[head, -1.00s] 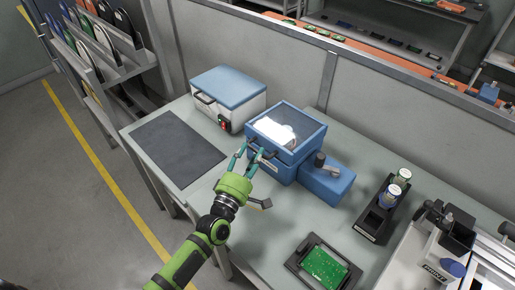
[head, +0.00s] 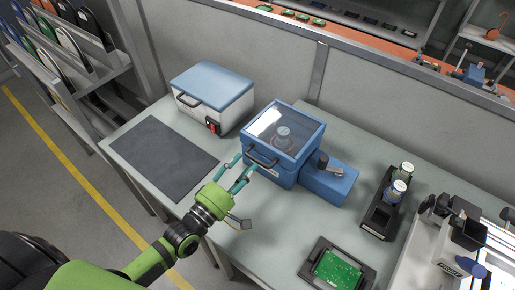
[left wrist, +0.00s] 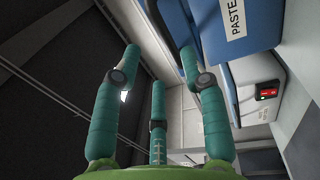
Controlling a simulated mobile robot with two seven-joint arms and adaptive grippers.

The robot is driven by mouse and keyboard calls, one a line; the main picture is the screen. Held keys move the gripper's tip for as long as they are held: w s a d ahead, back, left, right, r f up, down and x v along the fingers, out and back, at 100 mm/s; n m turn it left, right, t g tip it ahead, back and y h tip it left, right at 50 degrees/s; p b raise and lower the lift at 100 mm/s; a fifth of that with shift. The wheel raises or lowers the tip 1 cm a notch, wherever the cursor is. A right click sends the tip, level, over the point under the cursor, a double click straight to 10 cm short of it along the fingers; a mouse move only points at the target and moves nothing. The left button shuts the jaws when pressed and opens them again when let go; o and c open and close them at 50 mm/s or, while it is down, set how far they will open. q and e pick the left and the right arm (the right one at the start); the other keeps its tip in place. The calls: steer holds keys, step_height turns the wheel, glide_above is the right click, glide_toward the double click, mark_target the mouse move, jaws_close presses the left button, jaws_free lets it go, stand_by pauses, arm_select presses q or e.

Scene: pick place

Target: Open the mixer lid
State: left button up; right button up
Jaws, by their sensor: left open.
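The mixer is a blue box (head: 265,172) with a see-through lid (head: 290,122) in a blue frame. The lid is down, and a round container shows dimly through it. A dark handle (head: 262,157) sits on its front. My left gripper (head: 243,167) is open and empty, just to the left and front of this handle; I cannot tell whether a fingertip touches it. In the left wrist view the teal fingers (left wrist: 160,65) are spread, with nothing between them. A blue surface (left wrist: 268,20) with a "PASTE" label is at upper right there. My right gripper is not in view.
A white box with blue lid (head: 212,82) and red switch stands behind left of the mixer. A dark mat (head: 163,157) lies at left. At right are a black holder with bottles (head: 378,215) and a green circuit board (head: 338,268). A grey partition stands behind.

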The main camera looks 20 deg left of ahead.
mark_target(264, 146)
arm_select(q)
steer(key=p+x, duration=0.1)
steer(key=x, duration=0.4)
steer(key=shift+d+r, duration=0.1)
steer(key=shift+r, duration=0.05)
steer(key=shift+w+d, duration=0.1)
jaws_close()
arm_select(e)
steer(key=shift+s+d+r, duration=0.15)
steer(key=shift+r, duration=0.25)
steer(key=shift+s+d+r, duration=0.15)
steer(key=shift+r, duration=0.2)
